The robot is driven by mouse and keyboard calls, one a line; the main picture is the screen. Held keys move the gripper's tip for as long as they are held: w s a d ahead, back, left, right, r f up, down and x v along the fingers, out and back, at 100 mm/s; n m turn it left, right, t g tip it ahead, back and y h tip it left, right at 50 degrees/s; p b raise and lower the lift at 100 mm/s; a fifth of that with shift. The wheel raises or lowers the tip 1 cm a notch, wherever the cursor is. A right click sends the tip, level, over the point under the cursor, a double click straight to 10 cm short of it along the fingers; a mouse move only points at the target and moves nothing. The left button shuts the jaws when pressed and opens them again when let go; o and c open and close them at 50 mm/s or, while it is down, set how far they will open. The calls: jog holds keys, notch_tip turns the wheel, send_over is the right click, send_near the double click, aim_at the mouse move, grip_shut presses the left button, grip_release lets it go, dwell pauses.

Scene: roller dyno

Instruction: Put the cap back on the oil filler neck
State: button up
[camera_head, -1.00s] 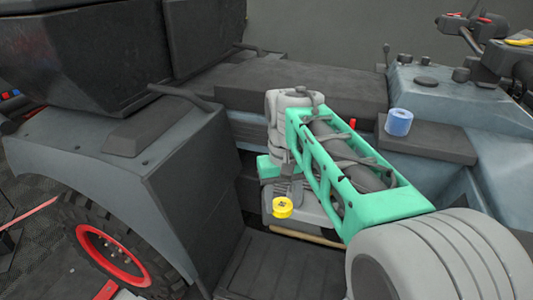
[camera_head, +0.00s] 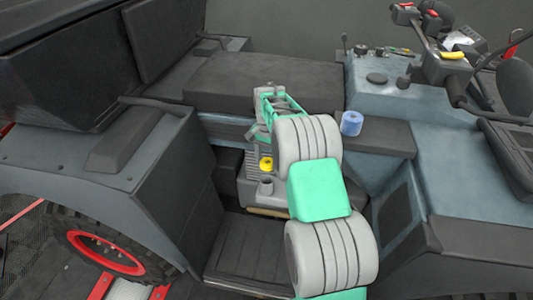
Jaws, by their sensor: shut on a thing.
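The yellow cap (camera_head: 265,164) shows at the lower end of my gripper (camera_head: 262,151), which is shut on it. My arm's links hide part of the gripper, and the fingers are small in this view. The oil filler neck (camera_head: 266,185) is a short grey upright tube with a dark open top. It stands on a grey housing in the recess between the dark side panel and the blue-grey bodywork. The cap appears just above the neck in the picture, apart from it. I cannot tell how far apart they are in depth.
A blue roll (camera_head: 351,123) stands on the dark ledge (camera_head: 385,137) to the right. A dark ribbed step (camera_head: 247,250) lies below the neck. The dark side panel (camera_head: 175,185) bounds the recess on the left. Control levers (camera_head: 440,45) stand at the upper right.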

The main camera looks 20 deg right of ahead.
notch_tip(320, 180, down, 4)
jog(key=b, duration=0.2)
jog(key=shift+f+b, duration=0.2)
jog(key=shift+b, duration=0.15)
jog(key=shift+f, duration=0.8)
jog(key=shift+s+a+f, duration=0.1)
jog(key=shift+f, duration=0.25)
dwell(1.0)
jog(key=m+p, duration=0.1)
jog(key=m, duration=0.3)
jog(key=shift+r, duration=0.1)
jog(key=shift+m, duration=0.9)
